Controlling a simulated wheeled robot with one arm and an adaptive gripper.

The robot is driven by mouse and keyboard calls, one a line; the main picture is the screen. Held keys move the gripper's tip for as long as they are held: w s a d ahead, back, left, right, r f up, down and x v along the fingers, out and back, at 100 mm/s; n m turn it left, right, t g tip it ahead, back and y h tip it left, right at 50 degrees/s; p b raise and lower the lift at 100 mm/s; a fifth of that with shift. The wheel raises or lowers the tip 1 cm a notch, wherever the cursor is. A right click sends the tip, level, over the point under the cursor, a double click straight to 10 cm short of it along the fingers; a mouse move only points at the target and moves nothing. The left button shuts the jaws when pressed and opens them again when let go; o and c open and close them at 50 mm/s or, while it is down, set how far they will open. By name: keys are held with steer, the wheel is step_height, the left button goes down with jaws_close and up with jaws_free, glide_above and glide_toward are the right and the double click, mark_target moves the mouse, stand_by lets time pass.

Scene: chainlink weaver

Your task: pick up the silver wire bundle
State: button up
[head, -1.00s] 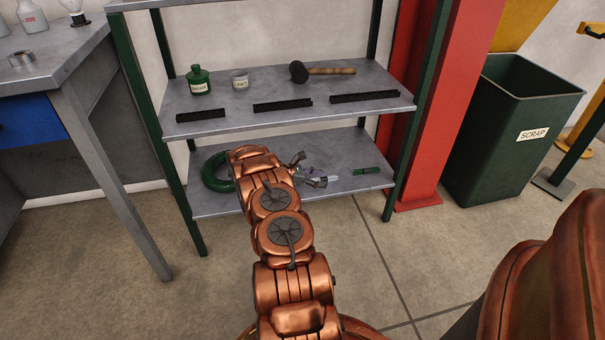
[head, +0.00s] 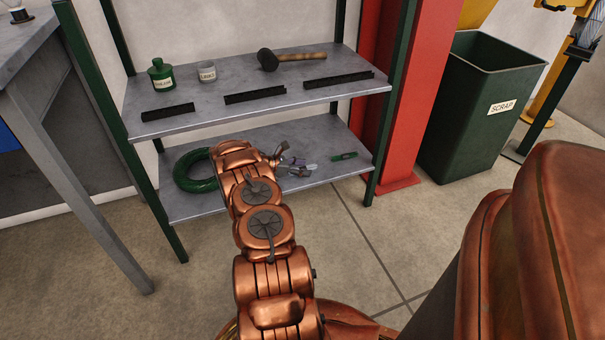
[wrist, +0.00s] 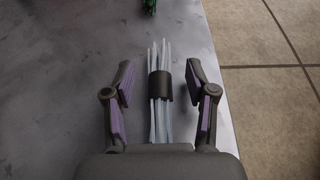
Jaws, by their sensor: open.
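The silver wire bundle (wrist: 160,100) shows in the wrist view as pale thin rods held by a dark band around their middle. It lies on the grey lower shelf (wrist: 62,90). My gripper (wrist: 161,92) is open, with one finger on each side of the bundle and a gap on both sides. The near end of the bundle is hidden behind the gripper's body. In the head view my gripper (head: 290,165) is at the lower shelf, and a small pale part of the bundle (head: 312,167) shows beside it.
A green coil (head: 190,176) lies left of my arm on the lower shelf. A small green item (head: 343,156) lies to the right. The upper shelf (head: 215,118) above holds a green bottle (head: 161,76), a cup (head: 207,72), a mallet (head: 290,58) and black strips. A shelf post stands at the right.

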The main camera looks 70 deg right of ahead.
steer(key=shift+s+d+f, duration=0.1)
steer(key=shift+s+d, duration=0.1)
jaws_close()
stand_by(0.4)
